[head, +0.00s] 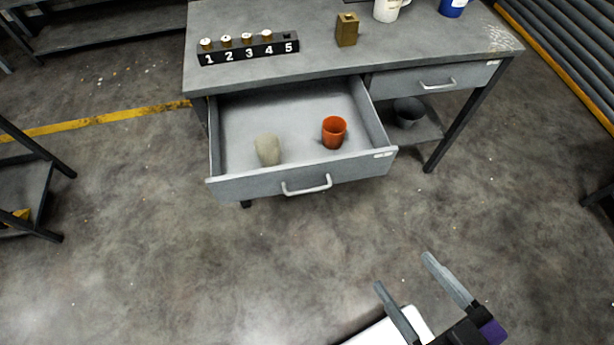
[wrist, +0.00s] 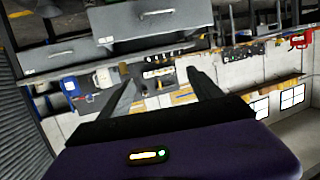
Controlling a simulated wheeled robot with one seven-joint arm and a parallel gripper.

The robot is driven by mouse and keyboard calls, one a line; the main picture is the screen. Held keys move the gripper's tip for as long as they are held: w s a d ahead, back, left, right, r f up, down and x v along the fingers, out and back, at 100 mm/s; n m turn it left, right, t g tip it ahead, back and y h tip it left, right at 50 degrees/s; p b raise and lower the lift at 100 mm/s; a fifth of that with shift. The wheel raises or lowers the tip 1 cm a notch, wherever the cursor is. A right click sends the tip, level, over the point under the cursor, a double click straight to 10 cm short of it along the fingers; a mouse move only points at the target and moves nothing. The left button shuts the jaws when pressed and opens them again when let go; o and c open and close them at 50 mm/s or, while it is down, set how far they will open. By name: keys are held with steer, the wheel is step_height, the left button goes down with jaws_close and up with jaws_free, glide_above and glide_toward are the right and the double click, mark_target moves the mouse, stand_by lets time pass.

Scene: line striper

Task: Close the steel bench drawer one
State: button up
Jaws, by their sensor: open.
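The steel bench (head: 330,62) stands ahead of me. Its left drawer (head: 250,187) is pulled well out, with a silver bar handle (head: 307,186) on its front. A beige rounded object (head: 268,150) and an orange cup (head: 334,132) are inside it. The right drawer (head: 436,80) looks shut. I cannot read which drawer is number one. My gripper (head: 404,270) is open and empty, in front of the bench and apart from the drawer, low right in the head view. The wrist view looks upside down and shows the left drawer's front (wrist: 145,20) beyond the fingers.
On the bench top are a black numbered block (head: 248,50) with small brass pieces, a brass block (head: 347,30), a white mug (head: 388,8) and a blue mug (head: 453,7). A grey bucket (head: 408,112) stands on the lower shelf. The floor before the drawer is clear.

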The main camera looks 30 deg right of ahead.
steer(key=c, duration=0.7)
steer(key=shift+a+f, duration=0.1)
steer(key=c, duration=0.4)
steer(key=w+a+y+b, duration=0.1)
steer(key=w+a+f+n+t+y, duration=0.1)
steer(key=w, duration=0.1)
steer(key=w+a+b, duration=0.1)
steer(key=w+a, duration=0.1)
steer(key=shift+f+t+y+b, duration=0.25)
steer(key=shift+t+y+b, duration=0.05)
steer(key=shift+y+b, duration=0.1)
jaws_close()
steer(key=w+a+f+m+t+y+b, duration=0.1)
steer(key=w+a+f+m+t+b, duration=0.2)
steer(key=w+a+m, duration=0.6)
steer(key=w+a+f+m+t+y+b, duration=0.1)
steer(key=w+a+f+m+t+b, duration=0.4)
steer(key=a+m, duration=0.75)
steer(key=m+g+h, duration=0.7)
steer(key=m+h, duration=0.2)
steer(key=m, duration=1)
glide_toward(230, 193)
steer(key=shift+n, duration=0.25)
steer(key=p+x, duration=0.1)
steer(key=x, duration=0.5)
steer(key=shift+w+d, duration=0.1)
steer(key=shift+w, duration=0.3)
